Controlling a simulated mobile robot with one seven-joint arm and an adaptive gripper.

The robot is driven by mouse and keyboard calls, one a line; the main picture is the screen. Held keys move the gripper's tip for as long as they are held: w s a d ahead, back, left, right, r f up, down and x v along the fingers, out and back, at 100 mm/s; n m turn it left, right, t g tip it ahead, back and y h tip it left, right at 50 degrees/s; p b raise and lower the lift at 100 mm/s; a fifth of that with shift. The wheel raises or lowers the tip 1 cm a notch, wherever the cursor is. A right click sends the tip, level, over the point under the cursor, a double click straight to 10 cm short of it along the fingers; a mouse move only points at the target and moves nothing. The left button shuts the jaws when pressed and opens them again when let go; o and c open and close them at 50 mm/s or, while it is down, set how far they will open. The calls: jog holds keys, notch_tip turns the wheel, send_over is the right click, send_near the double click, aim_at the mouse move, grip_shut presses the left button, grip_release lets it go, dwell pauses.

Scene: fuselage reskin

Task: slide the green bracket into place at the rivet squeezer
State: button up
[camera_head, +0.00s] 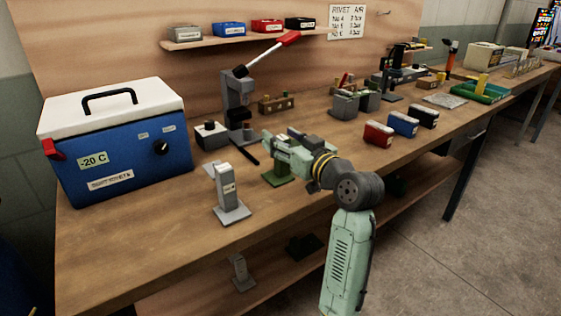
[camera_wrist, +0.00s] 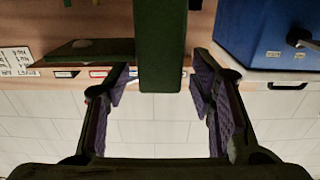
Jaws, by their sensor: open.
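The green bracket (camera_head: 278,179) stands on the bench, its foot visible below my gripper and its upper part largely hidden by it. My gripper (camera_head: 272,147) is open at the bracket, fingers pointing left toward the squeezer side. In the wrist view a dark green upright (camera_wrist: 162,45), which looks like the bracket, comes down from the top edge between the spread fingers of my gripper (camera_wrist: 160,95). Gaps show on both sides of it. The rivet squeezer (camera_head: 238,108), grey with a red-tipped lever, stands behind and left of my gripper.
A grey bracket (camera_head: 231,196) stands close to the left of my gripper. A blue cooler (camera_head: 125,160) fills the bench's left end. Red, blue and black boxes (camera_head: 403,124) stand right. The front left bench is clear.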

jog(key=shift+w, duration=0.1)
grip_shut()
dwell(0.7)
dwell(0.4)
